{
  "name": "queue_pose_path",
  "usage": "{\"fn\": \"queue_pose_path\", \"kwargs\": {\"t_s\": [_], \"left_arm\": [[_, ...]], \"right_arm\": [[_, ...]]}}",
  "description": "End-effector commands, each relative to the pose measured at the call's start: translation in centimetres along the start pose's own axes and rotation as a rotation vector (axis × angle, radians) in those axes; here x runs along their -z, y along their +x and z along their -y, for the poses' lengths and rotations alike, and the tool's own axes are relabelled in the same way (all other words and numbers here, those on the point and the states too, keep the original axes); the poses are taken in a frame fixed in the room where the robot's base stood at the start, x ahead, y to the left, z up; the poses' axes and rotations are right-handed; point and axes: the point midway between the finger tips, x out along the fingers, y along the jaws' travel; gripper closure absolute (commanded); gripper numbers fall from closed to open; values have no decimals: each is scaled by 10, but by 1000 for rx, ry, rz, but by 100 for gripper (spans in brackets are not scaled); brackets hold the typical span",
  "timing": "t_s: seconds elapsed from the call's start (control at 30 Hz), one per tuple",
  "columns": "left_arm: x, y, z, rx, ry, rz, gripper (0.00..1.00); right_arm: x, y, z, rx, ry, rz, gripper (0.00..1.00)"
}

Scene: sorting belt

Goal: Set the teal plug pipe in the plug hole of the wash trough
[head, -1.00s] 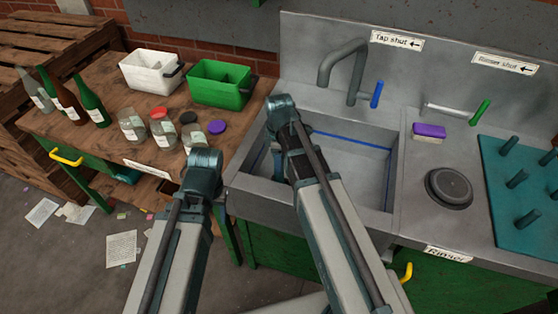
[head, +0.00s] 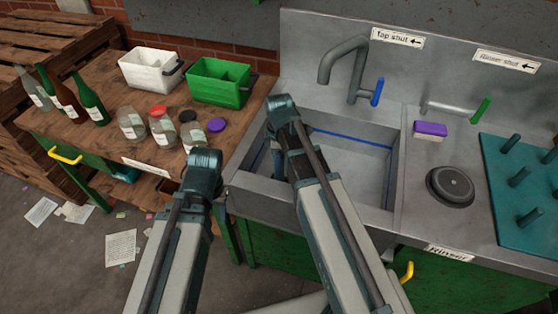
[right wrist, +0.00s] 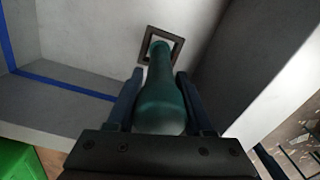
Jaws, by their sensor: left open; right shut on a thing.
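The teal plug pipe (right wrist: 162,100) is between the two fingers of my right gripper (right wrist: 157,98), which is shut on it. In the right wrist view its narrow far end overlaps the dark square frame of the plug hole (right wrist: 146,53) in the trough floor. I cannot tell whether the end is above the hole or inside it. The wash trough (head: 362,165) is in the head view, with my right arm reaching over its left part and hiding the gripper and pipe. My left arm (head: 203,165) ends in front of the bottle table; its fingers are hidden and the jaws are open.
A grey tap (head: 345,62) with a blue lever (head: 377,91) stands behind the trough. Right of it are a purple-topped sponge (head: 430,130), a round black rinser (head: 450,187) and a teal peg board (head: 515,195). Bottles, jars and two bins fill the wooden table (head: 65,127).

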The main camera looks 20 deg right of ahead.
Motion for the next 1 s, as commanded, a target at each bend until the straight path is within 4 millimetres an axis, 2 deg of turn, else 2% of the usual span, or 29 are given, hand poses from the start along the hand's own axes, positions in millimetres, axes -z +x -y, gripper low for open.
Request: {"fn": "queue_pose_path", "kwargs": {"t_s": [0.3, 0.33, 0.5, 0.83, 1.0], "left_arm": [[0, 2, 0, 0, 0, 0, 50], [0, 2, 0, 0, 0, 0, 50], [0, 2, 0, 0, 0, 0, 50], [0, 2, 0, 0, 0, 0, 50], [0, -5, 0, 0, 0, 0, 50]], "right_arm": [[0, 2, 0, 0, 0, 0, 88], [0, 2, 0, 0, 0, 0, 45], [0, 2, 0, 0, 0, 0, 14], [0, 2, 0, 0, 0, 0, 13], [0, -5, 0, 0, 0, 0, 13]]}}
